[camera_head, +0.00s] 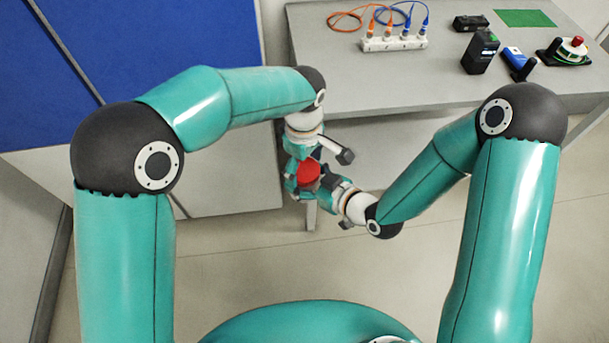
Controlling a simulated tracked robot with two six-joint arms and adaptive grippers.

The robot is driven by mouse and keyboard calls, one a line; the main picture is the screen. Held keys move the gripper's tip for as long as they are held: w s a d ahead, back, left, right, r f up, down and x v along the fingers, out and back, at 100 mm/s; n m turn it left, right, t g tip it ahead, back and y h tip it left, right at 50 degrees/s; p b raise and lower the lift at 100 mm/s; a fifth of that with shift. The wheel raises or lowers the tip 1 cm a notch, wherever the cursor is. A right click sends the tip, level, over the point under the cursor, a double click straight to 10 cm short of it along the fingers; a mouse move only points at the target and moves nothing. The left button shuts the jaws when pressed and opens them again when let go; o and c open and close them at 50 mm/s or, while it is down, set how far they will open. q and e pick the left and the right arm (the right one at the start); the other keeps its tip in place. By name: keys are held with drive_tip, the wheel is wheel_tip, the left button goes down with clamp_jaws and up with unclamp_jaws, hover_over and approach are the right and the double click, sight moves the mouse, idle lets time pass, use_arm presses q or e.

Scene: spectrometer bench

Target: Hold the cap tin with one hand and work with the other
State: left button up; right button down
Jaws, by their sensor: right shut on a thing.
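A red, rounded thing (309,171), which looks like the cap tin, is in the air in front of the bench, between my two grippers. Only part of it shows, and its lid and any caps cannot be made out. My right gripper (320,187) comes from the lower right and is shut on the red tin. My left gripper (299,172) points down from above, close against the tin's left side. Its fingers are partly hidden and overlap the tin, so whether they touch it or are open cannot be told.
The grey bench (440,85) stands behind the grippers. On it are a white connector block (393,44) with orange and blue cables, a black box (480,52), a blue item (513,56), a green mat (525,18) and a red-topped device (568,51). The bench's front middle is clear.

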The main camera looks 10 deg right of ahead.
use_arm(q)
drive_tip(key=c, duration=0.8)
drive_tip(key=m, duration=0.3)
drive_tip(key=shift+m, duration=0.3)
drive_tip(key=m, duration=1.2)
drive_tip(key=shift+m, duration=0.3)
drive_tip(key=m, duration=0.8)
drive_tip(key=shift+f, duration=0.1)
drive_tip(key=m, duration=0.4)
drive_tip(key=shift+m, duration=0.3)
drive_tip(key=m, duration=0.3)
drive_tip(key=o, duration=1.3)
